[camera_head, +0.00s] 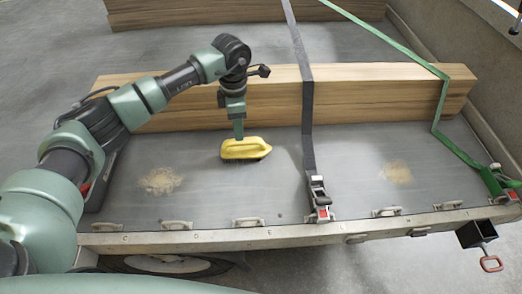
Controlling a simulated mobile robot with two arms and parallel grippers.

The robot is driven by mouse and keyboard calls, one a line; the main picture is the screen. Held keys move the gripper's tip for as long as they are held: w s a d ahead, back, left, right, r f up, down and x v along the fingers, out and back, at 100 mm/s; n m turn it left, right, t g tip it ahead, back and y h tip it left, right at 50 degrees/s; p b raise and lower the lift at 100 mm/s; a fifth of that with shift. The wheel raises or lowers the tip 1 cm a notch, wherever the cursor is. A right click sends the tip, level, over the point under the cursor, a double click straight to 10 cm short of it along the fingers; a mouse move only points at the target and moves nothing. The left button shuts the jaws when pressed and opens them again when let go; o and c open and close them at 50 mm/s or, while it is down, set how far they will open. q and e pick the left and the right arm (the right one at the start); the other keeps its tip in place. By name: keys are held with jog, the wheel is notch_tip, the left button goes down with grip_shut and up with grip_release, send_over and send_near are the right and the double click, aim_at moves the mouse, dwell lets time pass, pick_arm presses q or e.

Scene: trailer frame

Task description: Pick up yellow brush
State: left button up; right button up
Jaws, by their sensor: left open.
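My right gripper is not in view.
Wooden beams (385,96) lie across the bed behind the brush. A grey strap (308,125) with a ratchet (319,197) runs right of it, and a green strap (440,105) further right. Two patches of sawdust (161,181) lie on the bed. Metal tie-down brackets line the front edge.

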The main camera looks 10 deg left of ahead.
aim_at(243, 143)
pick_arm(q)
jog(key=shift+d+f, duration=0.1)
jog(key=shift+f, duration=0.3)
notch_tip(243, 143, down, 3)
jog(key=shift+r+b, duration=0.2)
jog(key=shift+b, duration=0.75)
jog(key=f+b, duration=0.1)
jog(key=f, duration=0.1)
jog(key=d+f+b, duration=0.1)
jog(key=f, duration=0.1)
jog(key=shift+f, duration=0.2)
jog(key=shift+a+f, duration=0.1)
jog(key=shift+f, duration=0.05)
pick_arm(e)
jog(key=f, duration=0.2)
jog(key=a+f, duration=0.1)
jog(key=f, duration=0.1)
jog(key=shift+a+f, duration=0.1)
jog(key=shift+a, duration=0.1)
pick_arm(q)
grip_shut()
